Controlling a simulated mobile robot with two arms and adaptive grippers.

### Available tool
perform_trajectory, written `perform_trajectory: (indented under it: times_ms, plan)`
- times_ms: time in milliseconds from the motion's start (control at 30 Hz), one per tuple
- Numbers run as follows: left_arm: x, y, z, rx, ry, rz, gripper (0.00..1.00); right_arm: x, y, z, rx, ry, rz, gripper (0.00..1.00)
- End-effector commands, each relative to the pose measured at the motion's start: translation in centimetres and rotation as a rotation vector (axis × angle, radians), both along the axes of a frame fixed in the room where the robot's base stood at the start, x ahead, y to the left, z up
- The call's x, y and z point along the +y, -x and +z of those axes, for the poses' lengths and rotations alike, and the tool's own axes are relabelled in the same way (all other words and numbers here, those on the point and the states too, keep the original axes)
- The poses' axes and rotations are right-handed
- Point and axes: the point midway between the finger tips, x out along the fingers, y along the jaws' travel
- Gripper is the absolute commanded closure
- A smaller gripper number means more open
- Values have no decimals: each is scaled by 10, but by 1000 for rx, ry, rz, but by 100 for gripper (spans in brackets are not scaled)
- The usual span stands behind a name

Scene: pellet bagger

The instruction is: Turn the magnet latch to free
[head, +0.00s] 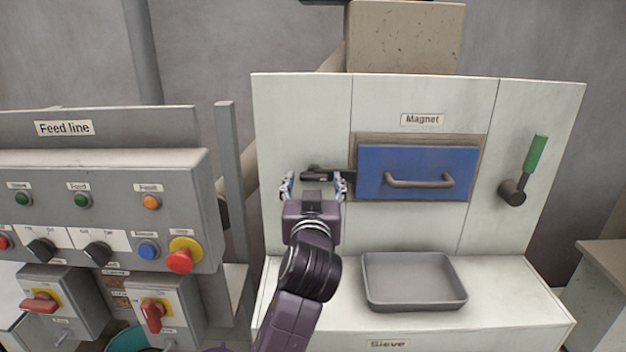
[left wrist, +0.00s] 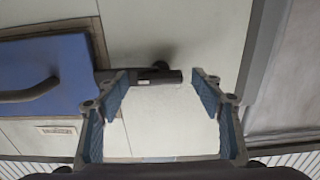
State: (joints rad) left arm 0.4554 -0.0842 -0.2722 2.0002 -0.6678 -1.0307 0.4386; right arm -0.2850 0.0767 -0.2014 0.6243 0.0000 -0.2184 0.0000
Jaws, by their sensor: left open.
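The magnet latch (head: 325,173) is a dark bar on the white panel, left of the blue magnet drawer (head: 415,165). It lies about horizontal, with one end at the drawer's left edge. It also shows in the left wrist view (left wrist: 145,75), where the picture is turned over and the drawer (left wrist: 45,75) is at left. My left gripper (head: 314,185) is open in front of the latch. In the left wrist view its fingers (left wrist: 162,92) stand either side of the latch's outer end, with gaps visible. I cannot tell whether anything touches. My right gripper is not in view.
A grey tray (head: 414,299) sits on the ledge below the drawer. A green-handled lever (head: 535,155) is at the panel's right. A grey post (head: 236,190) and the feed line control box (head: 110,160) stand at left.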

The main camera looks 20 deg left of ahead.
Motion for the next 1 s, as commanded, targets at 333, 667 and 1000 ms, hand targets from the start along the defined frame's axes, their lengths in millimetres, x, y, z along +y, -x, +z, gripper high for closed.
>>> perform_trajectory:
  times_ms: [333, 667, 1000]
  plan:
    - [0, 0, 0, 0, 0, 0, 71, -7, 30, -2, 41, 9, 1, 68]
    - [0, 0, 0, 7, -19, 1, 81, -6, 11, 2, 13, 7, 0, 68]
    - [1, -1, 2, 59, -195, 2, 81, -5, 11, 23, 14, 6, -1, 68]
